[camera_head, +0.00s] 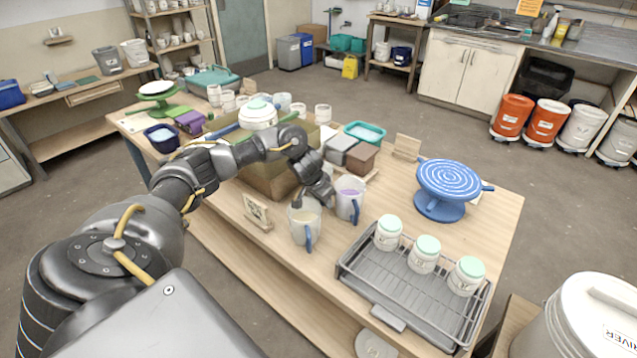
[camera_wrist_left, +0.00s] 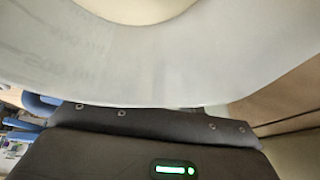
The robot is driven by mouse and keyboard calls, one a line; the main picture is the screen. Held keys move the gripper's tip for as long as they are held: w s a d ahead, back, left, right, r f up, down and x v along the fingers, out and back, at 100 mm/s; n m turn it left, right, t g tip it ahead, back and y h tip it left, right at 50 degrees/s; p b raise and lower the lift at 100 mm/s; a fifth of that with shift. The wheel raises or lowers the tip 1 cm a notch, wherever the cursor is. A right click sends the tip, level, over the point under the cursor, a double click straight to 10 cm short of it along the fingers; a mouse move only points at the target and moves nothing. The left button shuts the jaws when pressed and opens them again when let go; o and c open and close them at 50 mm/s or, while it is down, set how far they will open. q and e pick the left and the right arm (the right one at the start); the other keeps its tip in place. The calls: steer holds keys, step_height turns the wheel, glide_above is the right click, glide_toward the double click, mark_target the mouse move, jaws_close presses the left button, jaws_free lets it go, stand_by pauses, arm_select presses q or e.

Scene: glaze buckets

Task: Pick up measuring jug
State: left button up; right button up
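A translucent measuring jug (camera_head: 304,232) with a blue handle and pale contents stands upright on the wooden table. A second jug (camera_head: 349,202), with purple contents and a blue handle, stands just to its right and behind. My left gripper (camera_head: 313,200) is at the back rim of the first jug, with its fingertips partly hidden there. In the left wrist view a pale translucent jug wall (camera_wrist_left: 160,75) fills most of the picture, close to the gripper's dark body. Whether the fingers grip it cannot be told. My right gripper is not in view.
A grey tray rack (camera_head: 385,290) with several green-lidded jars stands at front right. A blue banding wheel (camera_head: 440,205) stands behind it. A small framed card (camera_head: 257,213) stands left of the jugs. A cardboard box (camera_head: 268,180) is behind my forearm.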

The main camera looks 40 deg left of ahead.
arm_select(q)
jaws_close()
steer(key=shift+w+r, duration=0.1)
stand_by(0.4)
steer(key=shift+r, duration=3.8)
steer(key=shift+r+p, duration=0.45)
steer(key=shift+r, duration=0.65)
